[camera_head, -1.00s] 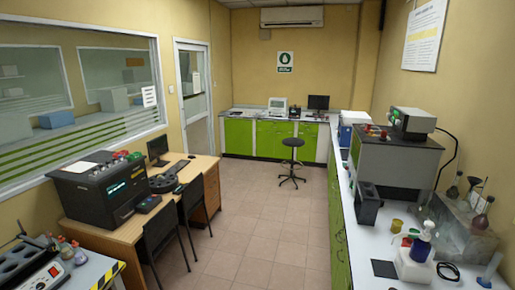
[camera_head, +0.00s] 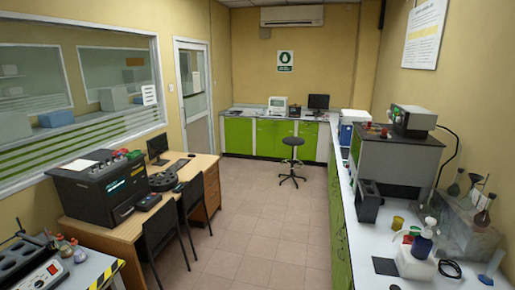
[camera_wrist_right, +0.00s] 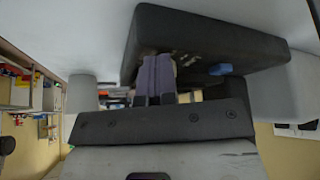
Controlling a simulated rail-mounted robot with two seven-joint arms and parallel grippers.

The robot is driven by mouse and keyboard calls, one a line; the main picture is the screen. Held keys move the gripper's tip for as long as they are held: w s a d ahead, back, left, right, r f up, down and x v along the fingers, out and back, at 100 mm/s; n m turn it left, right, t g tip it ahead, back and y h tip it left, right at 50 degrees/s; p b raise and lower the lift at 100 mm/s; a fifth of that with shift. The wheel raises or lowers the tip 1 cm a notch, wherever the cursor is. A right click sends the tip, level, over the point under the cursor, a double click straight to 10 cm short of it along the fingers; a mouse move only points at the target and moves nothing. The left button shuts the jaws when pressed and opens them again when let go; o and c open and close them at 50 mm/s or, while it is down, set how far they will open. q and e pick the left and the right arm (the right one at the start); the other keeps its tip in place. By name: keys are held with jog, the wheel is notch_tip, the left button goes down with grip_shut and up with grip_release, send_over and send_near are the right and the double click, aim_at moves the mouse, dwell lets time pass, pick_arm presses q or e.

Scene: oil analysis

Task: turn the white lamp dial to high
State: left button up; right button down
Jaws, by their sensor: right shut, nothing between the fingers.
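I cannot make out the white lamp dial in either view. A pale box-shaped device (camera_head: 411,121) stands on the grey cabinet at the right, but no dial on it is clear. My right gripper (camera_wrist_right: 154,82) shows in the right wrist view, with its purple-grey fingers together and nothing between them. A large dark block (camera_wrist_right: 200,36) fills the space behind the fingers, with a small blue patch (camera_wrist_right: 220,69) on it. I cannot tell what the block is or whether the fingers touch it. My left gripper is not in view.
A white-topped bench (camera_head: 400,274) runs along the right wall, with a pump bottle (camera_head: 419,246), a yellow cup (camera_head: 397,223) and flasks. A desk (camera_head: 139,231) with a black machine (camera_head: 101,186) and chairs stands at the left. The tiled floor (camera_head: 245,230) is open between them.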

jog(key=shift+d+f+b, duration=0.1)
jog(key=shift+d+b, duration=0.3)
jog(key=shift+d, duration=0.2)
jog(key=shift+s+d, duration=0.1)
jog(key=shift+d, duration=0.1)
dwell(0.4)
